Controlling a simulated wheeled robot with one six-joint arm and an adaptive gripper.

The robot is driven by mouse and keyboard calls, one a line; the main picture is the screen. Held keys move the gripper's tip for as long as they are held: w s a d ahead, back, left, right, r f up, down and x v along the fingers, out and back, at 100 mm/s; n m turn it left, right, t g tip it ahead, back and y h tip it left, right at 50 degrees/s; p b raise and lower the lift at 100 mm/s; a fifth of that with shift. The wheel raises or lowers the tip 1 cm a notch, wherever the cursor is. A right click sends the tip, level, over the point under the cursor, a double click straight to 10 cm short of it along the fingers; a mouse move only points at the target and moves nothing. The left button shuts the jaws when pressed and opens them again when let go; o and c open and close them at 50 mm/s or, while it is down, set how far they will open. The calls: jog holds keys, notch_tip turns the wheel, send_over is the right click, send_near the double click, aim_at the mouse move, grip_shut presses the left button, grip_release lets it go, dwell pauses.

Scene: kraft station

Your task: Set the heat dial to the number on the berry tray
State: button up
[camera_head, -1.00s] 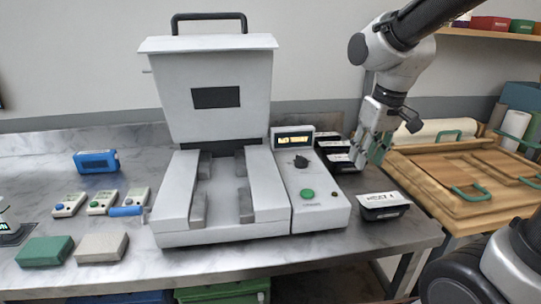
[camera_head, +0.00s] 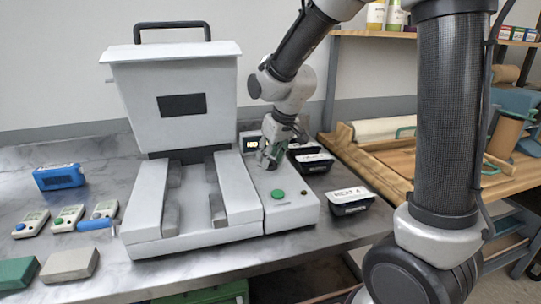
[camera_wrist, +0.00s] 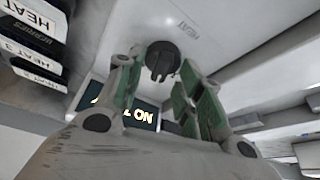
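The heat dial (camera_wrist: 162,62) is a dark round knob on the pale panel, under printed letters reading HEAT. In the wrist view my gripper (camera_wrist: 164,76) is open, with its green-padded fingers on either side of the dial; contact cannot be told. In the head view my gripper (camera_head: 268,161) is over the control panel (camera_head: 298,212) and hides the dial. The lit display (camera_wrist: 126,112) is partly covered by a finger. Several black trays with white labels stand right of the panel, one in front (camera_head: 348,201).
The sealing machine (camera_head: 180,100) stands left of my gripper. A green button (camera_head: 278,194) is on the panel in front of it. More labelled trays (camera_head: 314,162) sit close on the right. Small handheld devices (camera_head: 68,217) and a blue box (camera_head: 59,177) lie at left.

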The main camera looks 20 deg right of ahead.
jog(key=c, duration=0.8)
jog(key=shift+s, duration=0.1)
grip_shut()
